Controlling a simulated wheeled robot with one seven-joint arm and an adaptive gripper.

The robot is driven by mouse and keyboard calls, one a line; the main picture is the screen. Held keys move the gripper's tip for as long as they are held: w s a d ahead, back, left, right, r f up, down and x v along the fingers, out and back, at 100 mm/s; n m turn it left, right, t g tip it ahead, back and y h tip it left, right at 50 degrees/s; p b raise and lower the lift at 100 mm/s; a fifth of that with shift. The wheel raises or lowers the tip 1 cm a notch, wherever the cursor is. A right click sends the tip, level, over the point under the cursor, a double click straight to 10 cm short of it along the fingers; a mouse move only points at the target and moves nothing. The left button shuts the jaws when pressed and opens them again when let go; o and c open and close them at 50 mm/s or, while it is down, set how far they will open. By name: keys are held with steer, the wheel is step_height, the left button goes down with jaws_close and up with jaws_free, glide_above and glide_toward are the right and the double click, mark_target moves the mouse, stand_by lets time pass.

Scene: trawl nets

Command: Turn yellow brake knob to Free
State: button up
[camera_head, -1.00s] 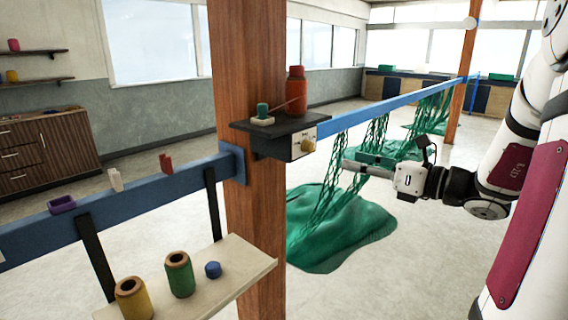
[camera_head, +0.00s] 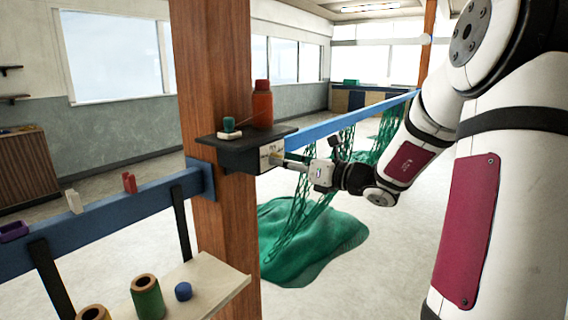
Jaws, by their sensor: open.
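The brake box (camera_head: 240,153) is a dark shelf-like unit on the wooden post with a pale front plate (camera_head: 265,158). The yellow knob on that plate (camera_head: 276,157) is small and mostly covered by my gripper. My gripper (camera_head: 286,160) comes in from the right, with its fingertips at or very near the knob. It is open; I cannot tell whether the fingers are around the knob or touching it. The plate's lettering is too small to read, and the knob's pointing direction is hidden.
A red-orange bottle (camera_head: 262,105) and a green spool (camera_head: 229,126) stand on top of the box. A blue rail (camera_head: 340,122) with hanging green net (camera_head: 310,235) runs behind my gripper. A shelf with spools (camera_head: 220,284) is at lower left.

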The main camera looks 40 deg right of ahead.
steer(key=shift+w+a, duration=0.15)
steer(key=shift+w, duration=0.2)
steer(key=shift+c, duration=0.6)
jaws_close()
steer(key=shift+n, duration=0.3)
steer(key=n+y+b, duration=0.1)
steer(key=n+b, duration=2.2)
steer(key=b, duration=0.5)
steer(key=shift+n+b, duration=0.4)
